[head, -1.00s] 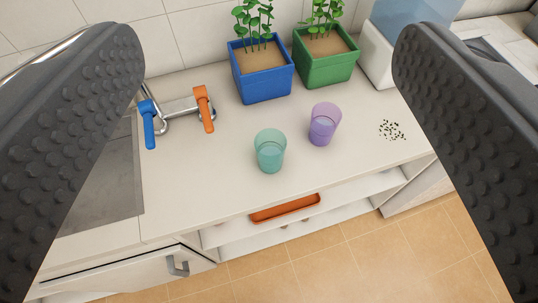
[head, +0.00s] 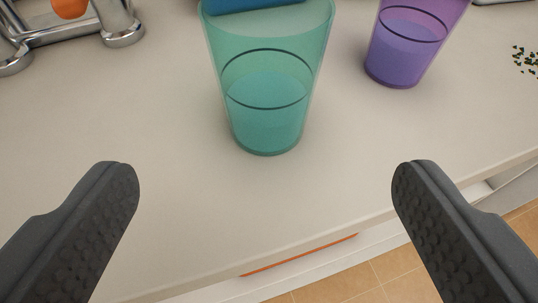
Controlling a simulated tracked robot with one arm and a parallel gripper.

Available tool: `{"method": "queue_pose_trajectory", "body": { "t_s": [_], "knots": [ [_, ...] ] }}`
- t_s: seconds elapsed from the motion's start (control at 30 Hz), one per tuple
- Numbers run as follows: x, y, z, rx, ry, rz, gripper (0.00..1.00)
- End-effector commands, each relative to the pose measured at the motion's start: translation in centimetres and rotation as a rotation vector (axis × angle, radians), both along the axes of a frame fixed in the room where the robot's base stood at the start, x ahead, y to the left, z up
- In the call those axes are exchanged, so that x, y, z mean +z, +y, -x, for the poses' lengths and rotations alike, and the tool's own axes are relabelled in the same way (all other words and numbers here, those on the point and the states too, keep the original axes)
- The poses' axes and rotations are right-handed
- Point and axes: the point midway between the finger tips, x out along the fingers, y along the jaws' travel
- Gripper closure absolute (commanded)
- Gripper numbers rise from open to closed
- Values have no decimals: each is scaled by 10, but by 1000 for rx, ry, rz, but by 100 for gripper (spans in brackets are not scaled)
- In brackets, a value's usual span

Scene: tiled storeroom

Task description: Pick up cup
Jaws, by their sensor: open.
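A translucent teal cup (head: 266,110) stands upright on the white counter (head: 150,120), close ahead of my gripper. It has a dark ring around it, and liquid seems to fill its lower part. A translucent purple cup (head: 405,45) stands upright behind it to the right, also with a dark ring. The top of the purple cup is cut off by the picture edge. My gripper (head: 265,185) is open and empty, with one finger at each side of the picture. The teal cup appears between and beyond the fingertips, not touching them.
The metal tap fitting (head: 120,22) with an orange handle (head: 69,6) is at the upper left. Dark specks (head: 527,60) lie on the counter at the far right. Below the counter's front edge, an orange tray (head: 300,255) shows on a shelf above the tiled floor (head: 395,275).

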Motion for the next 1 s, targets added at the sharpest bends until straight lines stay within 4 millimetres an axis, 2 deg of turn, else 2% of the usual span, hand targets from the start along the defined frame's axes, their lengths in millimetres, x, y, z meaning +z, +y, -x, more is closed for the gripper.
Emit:
{"method": "queue_pose_trajectory", "body": {
  "t_s": [0.27, 0.7, 1.0],
  "knots": [
    [-11, 0, -21, 0, 3, 0, 17],
    [-31, 0, -72, 0, 1, 0, 17],
    [-37, -1, -84, -1, 2, -1, 17]
  ]
}}
